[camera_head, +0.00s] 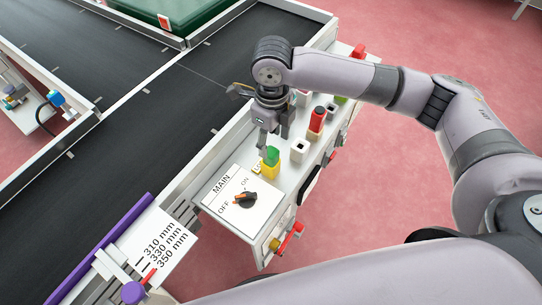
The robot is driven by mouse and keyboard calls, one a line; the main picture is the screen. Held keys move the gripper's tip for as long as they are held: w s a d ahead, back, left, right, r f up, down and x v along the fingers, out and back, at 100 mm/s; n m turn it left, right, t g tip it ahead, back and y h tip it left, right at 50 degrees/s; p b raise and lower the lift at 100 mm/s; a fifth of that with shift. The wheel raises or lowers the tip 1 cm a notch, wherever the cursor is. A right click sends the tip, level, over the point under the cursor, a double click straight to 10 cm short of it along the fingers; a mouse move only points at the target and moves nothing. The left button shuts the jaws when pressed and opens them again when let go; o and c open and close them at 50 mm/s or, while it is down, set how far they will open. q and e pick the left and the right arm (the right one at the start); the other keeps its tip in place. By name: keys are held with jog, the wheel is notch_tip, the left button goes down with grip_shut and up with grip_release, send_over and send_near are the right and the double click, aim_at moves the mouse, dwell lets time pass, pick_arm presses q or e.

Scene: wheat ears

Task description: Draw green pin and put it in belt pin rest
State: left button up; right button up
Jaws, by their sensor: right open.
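The green pin (272,156) stands upright in a yellow holder (270,171) on the white control panel (283,192). My right gripper (271,141) is open and points down just above and behind the green pin; I cannot tell whether it touches it. An empty-looking white square socket (298,150) stands right of the green pin. A smaller pale socket (331,109) is farther along the panel. I cannot read which one is the belt pin rest. My left gripper is not in view.
A red pin (317,119) stands near the sockets. A MAIN rotary switch (245,199) sits in front of the green pin. The black conveyor belt (145,135) runs along the left. Red knobs (291,231) stick out from the panel's right side.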

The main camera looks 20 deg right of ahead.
aim_at(271, 151)
jog(key=shift+w+f, duration=0.1)
jog(key=shift+f, duration=3.1)
grip_shut()
